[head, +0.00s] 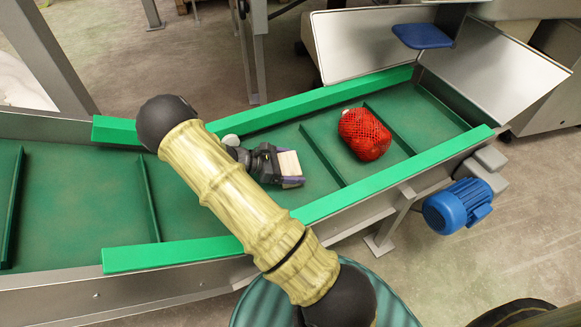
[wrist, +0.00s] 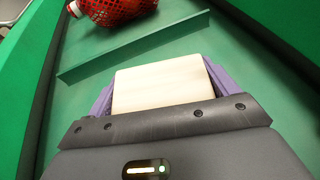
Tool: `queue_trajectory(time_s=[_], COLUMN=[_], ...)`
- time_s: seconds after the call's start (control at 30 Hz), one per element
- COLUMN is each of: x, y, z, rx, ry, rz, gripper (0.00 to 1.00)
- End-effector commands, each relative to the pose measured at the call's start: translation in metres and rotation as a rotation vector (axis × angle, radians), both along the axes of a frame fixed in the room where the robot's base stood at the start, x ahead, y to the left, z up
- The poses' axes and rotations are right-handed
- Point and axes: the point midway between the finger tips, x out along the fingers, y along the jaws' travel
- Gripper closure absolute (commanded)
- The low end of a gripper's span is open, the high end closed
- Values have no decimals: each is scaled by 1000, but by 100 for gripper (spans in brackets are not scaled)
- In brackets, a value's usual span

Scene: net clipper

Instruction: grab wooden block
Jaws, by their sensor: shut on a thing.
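A pale wooden block (head: 289,163) is in my gripper (head: 291,180) over the green conveyor belt. In the wrist view the block (wrist: 162,86) sits between the two purple fingers of my gripper (wrist: 160,95), which touch its left and right sides. The gripper is shut on it. The block's near end is hidden by the dark gripper body. I cannot tell whether the block touches the belt.
A red net bag (head: 365,134) lies on the conveyor belt (head: 408,108), beyond a raised cleat (head: 322,154). Green side rails (head: 395,178) border the belt. A metal chute (head: 490,75) stands at the far right end, and a blue motor (head: 457,206) sits outside the near rail.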

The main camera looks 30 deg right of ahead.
Motion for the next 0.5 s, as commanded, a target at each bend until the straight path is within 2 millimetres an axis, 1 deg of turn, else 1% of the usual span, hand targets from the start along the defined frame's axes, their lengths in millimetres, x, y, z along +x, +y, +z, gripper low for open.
queue_trajectory(time_s=[0.17,0.4,0.5], x=[0,1,0], y=[0,0,0], z=[19,66,84], rx=[-1,0,1], ry=[-2,-3,-1], rz=[-1,0,0], gripper=[40,40,40])
